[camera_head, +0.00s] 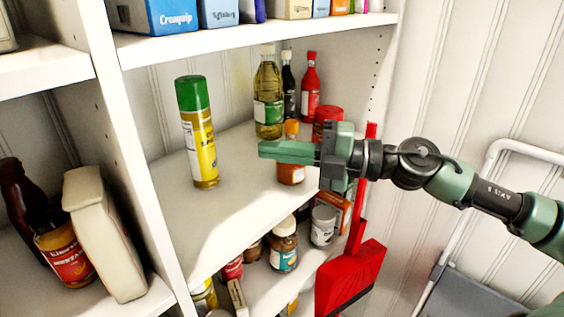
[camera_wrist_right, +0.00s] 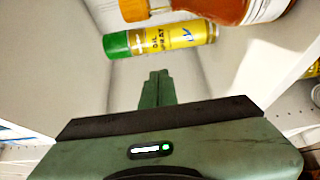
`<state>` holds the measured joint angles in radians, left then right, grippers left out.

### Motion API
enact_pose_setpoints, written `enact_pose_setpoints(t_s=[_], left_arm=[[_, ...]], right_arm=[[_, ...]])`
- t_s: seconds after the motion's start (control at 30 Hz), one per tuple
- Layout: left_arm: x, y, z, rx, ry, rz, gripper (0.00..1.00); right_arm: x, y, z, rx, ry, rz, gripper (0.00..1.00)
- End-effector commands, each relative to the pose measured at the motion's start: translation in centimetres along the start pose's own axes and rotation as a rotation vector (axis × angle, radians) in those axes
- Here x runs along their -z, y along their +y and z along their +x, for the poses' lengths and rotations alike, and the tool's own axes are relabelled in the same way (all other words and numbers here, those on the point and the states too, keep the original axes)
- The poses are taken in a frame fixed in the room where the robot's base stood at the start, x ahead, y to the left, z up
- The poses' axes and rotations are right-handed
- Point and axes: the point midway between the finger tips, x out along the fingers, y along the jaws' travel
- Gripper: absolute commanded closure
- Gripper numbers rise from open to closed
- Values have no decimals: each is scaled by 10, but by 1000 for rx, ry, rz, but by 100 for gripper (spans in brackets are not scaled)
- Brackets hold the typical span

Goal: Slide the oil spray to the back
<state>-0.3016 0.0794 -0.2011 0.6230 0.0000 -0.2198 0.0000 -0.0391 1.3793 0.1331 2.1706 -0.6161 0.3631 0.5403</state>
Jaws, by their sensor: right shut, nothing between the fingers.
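The oil spray (camera_head: 199,135) is a yellow can with a green cap, standing upright on the middle shelf at its left part. It also shows in the right wrist view (camera_wrist_right: 165,39), lying sideways in that picture, ahead of my fingers. My right gripper (camera_head: 262,149) reaches in from the right, shut and empty, its fingertips pointing left at the can. In the head view a clear gap separates the fingertips from the can. The fingertips show in the right wrist view (camera_wrist_right: 157,76) too, apart from the can. My left gripper is not in view.
An orange-capped bottle (camera_head: 291,172) stands right beside my right gripper. An oil bottle (camera_head: 268,95), a dark bottle (camera_head: 288,88) and a red bottle (camera_head: 311,88) stand behind. A red dustpan (camera_head: 350,277) hangs at the right. The shelf (camera_head: 225,215) is bare in front of the can.

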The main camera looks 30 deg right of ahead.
Motion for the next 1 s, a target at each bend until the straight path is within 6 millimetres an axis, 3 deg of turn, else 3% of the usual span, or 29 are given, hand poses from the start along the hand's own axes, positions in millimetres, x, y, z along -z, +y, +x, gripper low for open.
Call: enact_pose_setpoints(t_s=[0.1,0.67,0.77,0.97,1.0], left_arm=[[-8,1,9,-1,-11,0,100],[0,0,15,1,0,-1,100],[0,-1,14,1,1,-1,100],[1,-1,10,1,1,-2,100],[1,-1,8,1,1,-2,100]], right_arm=[[0,-4,-6,3,0,1,100],[2,0,-12,2,4,-3,100],[1,1,-12,1,4,0,78],[-10,8,-14,-3,9,110,23],[-14,11,-14,-3,15,156,23]])
